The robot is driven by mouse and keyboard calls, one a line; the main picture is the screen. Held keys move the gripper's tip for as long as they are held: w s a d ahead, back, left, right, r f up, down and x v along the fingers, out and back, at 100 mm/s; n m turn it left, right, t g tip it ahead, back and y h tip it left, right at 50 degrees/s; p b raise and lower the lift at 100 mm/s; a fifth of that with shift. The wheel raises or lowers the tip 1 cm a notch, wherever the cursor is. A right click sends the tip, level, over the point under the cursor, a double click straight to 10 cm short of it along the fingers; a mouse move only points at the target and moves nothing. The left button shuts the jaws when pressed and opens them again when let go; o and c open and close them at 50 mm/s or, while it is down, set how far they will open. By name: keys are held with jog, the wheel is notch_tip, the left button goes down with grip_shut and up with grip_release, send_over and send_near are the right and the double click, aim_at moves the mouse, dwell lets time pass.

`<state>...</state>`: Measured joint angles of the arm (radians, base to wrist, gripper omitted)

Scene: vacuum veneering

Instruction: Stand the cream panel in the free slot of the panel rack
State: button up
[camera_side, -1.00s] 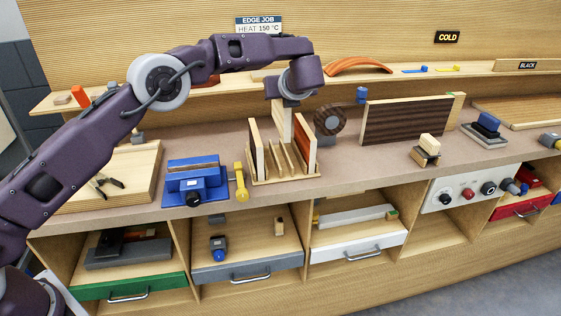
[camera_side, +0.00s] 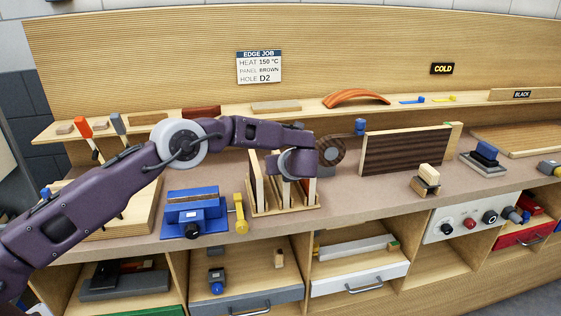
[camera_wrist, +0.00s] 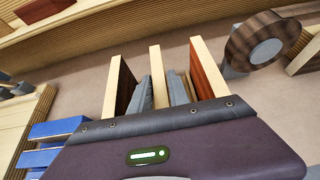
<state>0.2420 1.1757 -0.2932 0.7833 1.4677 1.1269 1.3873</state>
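The panel rack (camera_side: 287,211) stands on the bench, a wooden base with upright dividers. The cream panel (camera_wrist: 155,60) is upright in the middle of the wrist view, between a dark brown panel with a pale edge (camera_wrist: 119,88) on the left and a red-brown panel (camera_wrist: 208,70) on the right. My gripper (camera_wrist: 161,84) has one grey finger on each side of the cream panel and appears shut on it. In the side view my wrist is low over the rack and hides much of the panels. The cream panel's lower edge is hidden, so its seating cannot be told.
A blue vise (camera_side: 194,214) and a yellow clamp (camera_side: 241,214) stand just left of the rack. A dark round roll (camera_side: 330,150) is behind it on the right. A large dark striped panel (camera_side: 405,152) stands farther right. Bare bench lies right of the rack.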

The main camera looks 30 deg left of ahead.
jog(key=shift+o, duration=1.1)
jog(key=shift+r, duration=0.25)
jog(key=v, duration=1.2)
jog(key=s+a+r+n+g+h, duration=0.1)
jog(key=s+a+r+n, duration=0.35)
jog(key=s, duration=0.35)
jog(key=s+a+r+n+g+h, duration=0.25)
jog(key=s+r+n, duration=0.2)
jog(key=s, duration=0.25)
jog(key=s+a+r+n, duration=0.3)
jog(key=s+a+n, duration=0.15)
jog(key=s, duration=0.35)
jog(key=s+d+f+n+h, duration=0.1)
jog(key=s+d+n+h, duration=0.1)
jog(key=s+n, duration=0.4)
jog(key=s+d+f+n+h, duration=0.2)
jog(key=s+n, duration=0.5)
jog(key=s, duration=0.7)
jog(key=shift+f+h, duration=0.25)
jog(key=shift+h, duration=0.4)
